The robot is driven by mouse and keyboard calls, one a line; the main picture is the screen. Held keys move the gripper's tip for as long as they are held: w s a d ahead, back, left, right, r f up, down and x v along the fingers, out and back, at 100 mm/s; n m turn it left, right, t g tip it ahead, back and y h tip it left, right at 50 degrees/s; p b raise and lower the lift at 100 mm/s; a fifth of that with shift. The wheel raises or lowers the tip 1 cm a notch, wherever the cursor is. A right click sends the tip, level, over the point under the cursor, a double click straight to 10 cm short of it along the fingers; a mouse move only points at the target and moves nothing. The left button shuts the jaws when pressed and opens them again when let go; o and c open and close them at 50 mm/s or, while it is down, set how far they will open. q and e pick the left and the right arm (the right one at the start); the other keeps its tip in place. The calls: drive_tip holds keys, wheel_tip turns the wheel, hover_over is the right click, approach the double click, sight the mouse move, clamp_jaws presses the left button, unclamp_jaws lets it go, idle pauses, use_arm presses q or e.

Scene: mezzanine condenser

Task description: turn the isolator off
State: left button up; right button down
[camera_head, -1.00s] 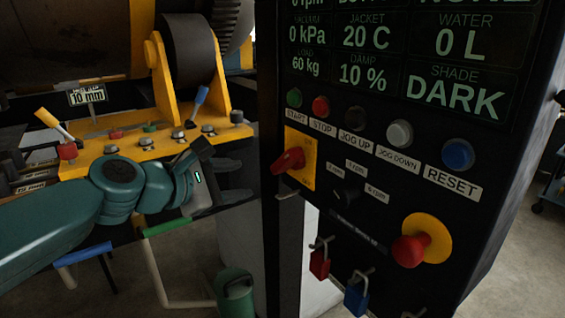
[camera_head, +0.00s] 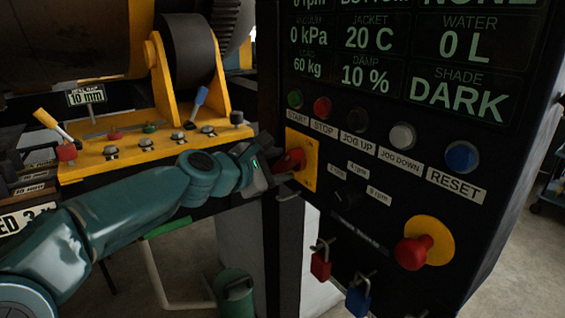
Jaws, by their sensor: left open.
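The isolator is a red rotary handle (camera_head: 291,160) on a yellow plate (camera_head: 309,164) at the left edge of the black control panel. The handle points to the lower left. My left gripper (camera_head: 274,168) is at the handle, with its fingers close around or beside its outer end; I cannot tell whether they touch it. The gripper is open. Its fingers partly cover the handle's end. My right gripper is out of view.
A row of push buttons with a blue reset button (camera_head: 461,156) runs across the panel. Below are a small black selector (camera_head: 351,197), a red emergency stop (camera_head: 412,251), a red padlock (camera_head: 320,262) and a blue padlock (camera_head: 358,297). A yellow machine bed (camera_head: 150,150) stands left.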

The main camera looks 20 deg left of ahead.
use_arm(q)
drive_tip(key=shift+w+d+f, duration=0.2)
drive_tip(key=shift+w, duration=0.45)
drive_tip(key=shift+w+d+f, duration=0.1)
drive_tip(key=shift+w+d, duration=0.15)
drive_tip(key=shift+w, duration=0.05)
drive_tip(key=shift+s+a, duration=0.1)
clamp_jaws()
drive_tip(key=shift+f+m+b, duration=0.15)
drive_tip(key=shift+m+b, duration=0.25)
drive_tip(key=shift+b, duration=0.4)
drive_tip(key=m+t+b, duration=0.1)
drive_tip(key=m+b, duration=0.3)
drive_tip(key=b, duration=0.3)
drive_tip(key=m+t+b, duration=0.2)
drive_tip(key=m+b, duration=0.3)
drive_tip(key=b, duration=0.3)
drive_tip(key=m+t+h+b, duration=0.1)
drive_tip(key=m+t+b, duration=0.1)
drive_tip(key=m+b, duration=0.2)
drive_tip(key=shift+w+b, duration=0.2)
drive_tip(key=shift+b, duration=1.55)
drive_tip(key=shift+r+m+t+h+b, duration=0.15)
drive_tip(key=shift+m+h+b, duration=0.25)
drive_tip(key=shift+m, duration=0.45)
drive_tip(key=shift+r+m+t+h+b, duration=0.2)
drive_tip(key=shift+m+b, duration=0.4)
drive_tip(key=shift+m, duration=0.25)
